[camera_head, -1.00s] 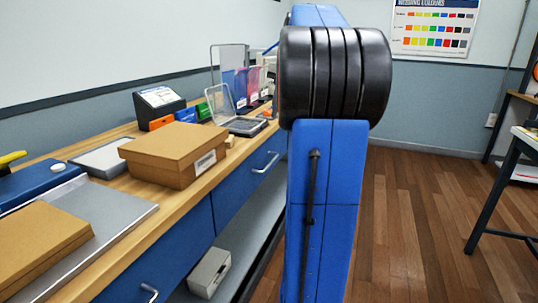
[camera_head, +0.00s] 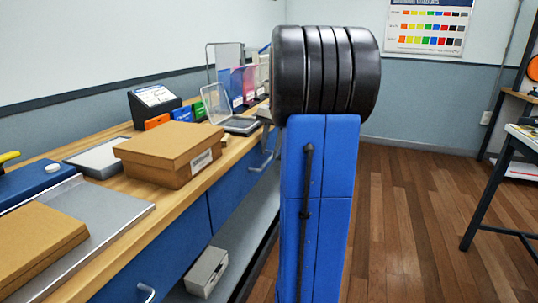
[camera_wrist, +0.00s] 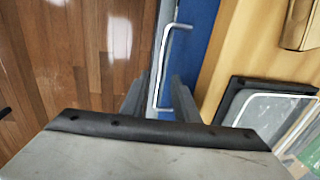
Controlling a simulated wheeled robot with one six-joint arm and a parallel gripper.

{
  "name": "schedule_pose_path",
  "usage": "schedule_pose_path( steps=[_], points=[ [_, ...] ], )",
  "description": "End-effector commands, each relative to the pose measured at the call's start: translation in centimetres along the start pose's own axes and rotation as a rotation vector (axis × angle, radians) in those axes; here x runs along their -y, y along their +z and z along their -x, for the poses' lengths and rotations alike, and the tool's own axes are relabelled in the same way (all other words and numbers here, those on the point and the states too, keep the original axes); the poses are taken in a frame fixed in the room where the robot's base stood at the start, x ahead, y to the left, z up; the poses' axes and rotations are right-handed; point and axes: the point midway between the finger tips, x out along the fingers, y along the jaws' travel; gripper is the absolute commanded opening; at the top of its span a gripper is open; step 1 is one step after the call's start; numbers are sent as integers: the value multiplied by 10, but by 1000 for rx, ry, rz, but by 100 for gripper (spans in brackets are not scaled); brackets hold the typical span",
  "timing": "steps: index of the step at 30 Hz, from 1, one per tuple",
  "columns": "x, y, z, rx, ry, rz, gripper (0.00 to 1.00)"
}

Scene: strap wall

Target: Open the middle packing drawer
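The bench has blue drawer fronts with pale bar handles. In the head view one drawer (camera_head: 165,250) is nearest, with its handle (camera_head: 147,292) at the bottom edge. A farther drawer (camera_head: 232,190) has its handle (camera_head: 263,160) beside my arm. Both look closed. In the wrist view a pale handle (camera_wrist: 163,62) runs along a blue drawer front (camera_wrist: 200,40). My gripper (camera_wrist: 160,90) is open, its dark fingers on either side of the handle's lower end in the picture. Contact cannot be told. My arm hides the gripper in the head view.
A cardboard box (camera_head: 168,153), a grey tray (camera_head: 115,220) and a clear-lidded case (camera_head: 238,124) stand on the wooden bench top. A grey box (camera_head: 207,270) sits on the lower shelf. The wooden floor (camera_head: 405,220) to the right is clear, up to a dark-legged table (camera_head: 487,190).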

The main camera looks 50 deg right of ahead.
Motion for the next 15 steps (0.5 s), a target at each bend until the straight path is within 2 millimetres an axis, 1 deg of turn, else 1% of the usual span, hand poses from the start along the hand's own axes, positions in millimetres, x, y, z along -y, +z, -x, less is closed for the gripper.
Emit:
schedule_pose_path(
  steps=[1, 3, 6, 15],
  points=[
    [0, 0, -6, 2, 1, 0, 28],
    [0, 0, -13, 1, 0, 0, 28],
    [0, 0, -19, 1, 0, 0, 28],
    [0, 0, -23, -1, 0, 1, 28]
  ],
)
